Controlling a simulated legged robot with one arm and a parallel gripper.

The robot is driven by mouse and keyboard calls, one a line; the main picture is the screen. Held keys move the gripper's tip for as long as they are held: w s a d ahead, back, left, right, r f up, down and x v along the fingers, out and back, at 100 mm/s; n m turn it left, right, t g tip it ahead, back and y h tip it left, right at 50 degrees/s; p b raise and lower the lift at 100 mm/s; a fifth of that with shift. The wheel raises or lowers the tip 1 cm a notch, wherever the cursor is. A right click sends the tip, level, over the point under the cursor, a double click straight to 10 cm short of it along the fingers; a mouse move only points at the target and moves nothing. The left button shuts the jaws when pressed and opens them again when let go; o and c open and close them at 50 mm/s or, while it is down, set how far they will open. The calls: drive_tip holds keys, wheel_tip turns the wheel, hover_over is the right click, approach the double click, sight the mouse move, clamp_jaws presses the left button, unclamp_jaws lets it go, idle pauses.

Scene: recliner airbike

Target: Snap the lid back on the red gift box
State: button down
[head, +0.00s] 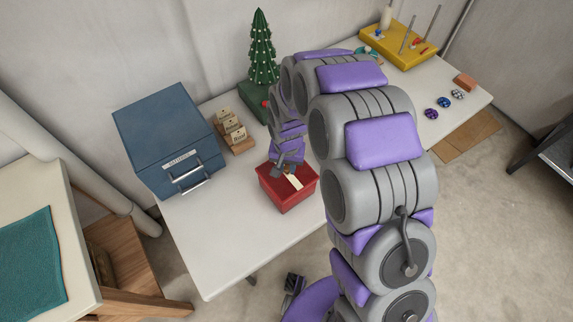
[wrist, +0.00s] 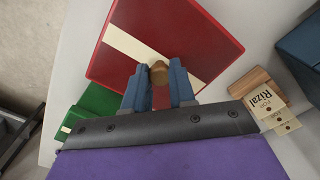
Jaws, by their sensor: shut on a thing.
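The red gift box (head: 291,198) stands on the white table below my gripper (head: 287,167). In the wrist view, the red square lid (wrist: 208,42) with a cream ribbon stripe fills the upper middle. Its brown knob (wrist: 159,73) sits between the two blue fingers of my gripper (wrist: 158,80), which is shut on it. In the head view the lid lies over the top of the box. My gripper hides part of that top, and I cannot tell if the lid is fully seated.
A blue cabinet (head: 168,138) and tagged wooden blocks (head: 231,131) stand left of the box. A small decorated tree (head: 262,55) on a green base stands behind. A yellow tray (head: 400,45) and patterned balls (head: 444,102) are farther right. The table's front left is clear.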

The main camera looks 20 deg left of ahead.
drive_tip(key=shift+c, duration=1.9)
unclamp_jaws()
drive_tip(key=shift+r, duration=0.15)
drive_tip(key=shift+r+p, duration=1.3)
drive_tip(key=shift+r, duration=2.1)
drive_tip(key=shift+c, duration=0.4)
clamp_jaws()
drive_tip(key=shift+f, duration=0.2)
